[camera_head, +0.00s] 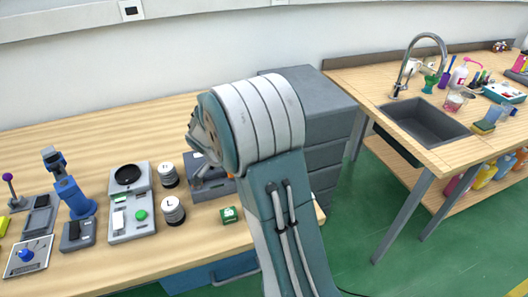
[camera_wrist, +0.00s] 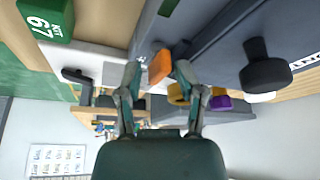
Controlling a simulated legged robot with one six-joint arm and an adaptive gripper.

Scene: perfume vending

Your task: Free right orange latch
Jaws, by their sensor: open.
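In the wrist view, an orange latch (camera_wrist: 159,67) shows as a small block at the edge of a grey device (camera_wrist: 215,45). My gripper (camera_wrist: 157,72) is open, with one finger on each side of the latch. I cannot tell whether either fingertip touches it. In the head view, part of a grey device (camera_head: 208,188) shows behind my arm.
A dark round knob (camera_wrist: 265,68) sticks out from the grey device. A green block (camera_head: 229,215) lies near the table's front edge; it also shows in the wrist view (camera_wrist: 47,20). Two weights (camera_head: 173,210) and a scale (camera_head: 130,205) stand left of my arm. Grey drawers (camera_head: 325,120) stand behind it.

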